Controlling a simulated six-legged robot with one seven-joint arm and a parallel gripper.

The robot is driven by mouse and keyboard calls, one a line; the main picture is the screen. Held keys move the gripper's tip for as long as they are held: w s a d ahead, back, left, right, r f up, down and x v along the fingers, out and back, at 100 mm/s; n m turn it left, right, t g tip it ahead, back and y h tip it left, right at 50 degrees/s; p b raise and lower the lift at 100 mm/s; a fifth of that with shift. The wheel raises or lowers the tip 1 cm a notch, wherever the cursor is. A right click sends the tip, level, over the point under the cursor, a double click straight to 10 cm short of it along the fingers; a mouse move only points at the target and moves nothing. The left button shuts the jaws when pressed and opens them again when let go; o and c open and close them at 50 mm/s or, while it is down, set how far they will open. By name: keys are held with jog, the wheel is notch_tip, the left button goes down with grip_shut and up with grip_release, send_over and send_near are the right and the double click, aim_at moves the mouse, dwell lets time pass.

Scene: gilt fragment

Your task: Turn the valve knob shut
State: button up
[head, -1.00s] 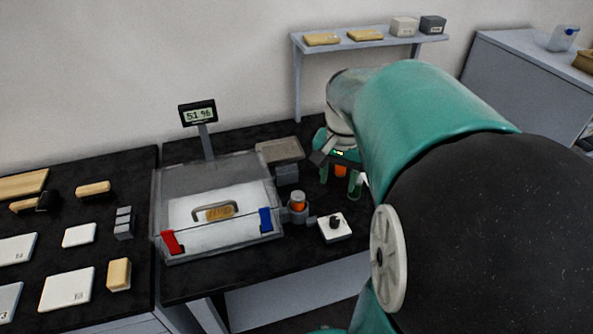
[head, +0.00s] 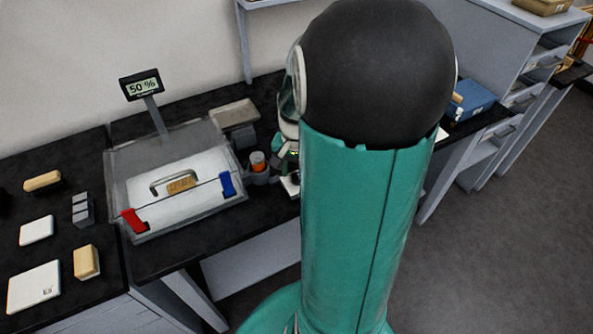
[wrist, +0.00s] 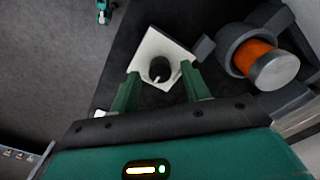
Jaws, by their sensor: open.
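The valve knob (wrist: 160,70) is a small round black knob with a pale pointer line, on a square white plate (wrist: 155,48) in the wrist view. My gripper (wrist: 158,85) is open, with one green finger on each side of the knob's near side. I cannot tell whether the fingers touch it. In the head view my arm hides the knob and most of the white plate; only a sliver of the plate (head: 290,185) shows.
A clear case (head: 185,150) with red and blue clasps stands left, below a display (head: 141,86) reading 50 %. The bench edge drops to open floor (wrist: 45,60).

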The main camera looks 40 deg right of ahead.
jog(key=shift+f, duration=0.25)
jog(key=c, duration=1)
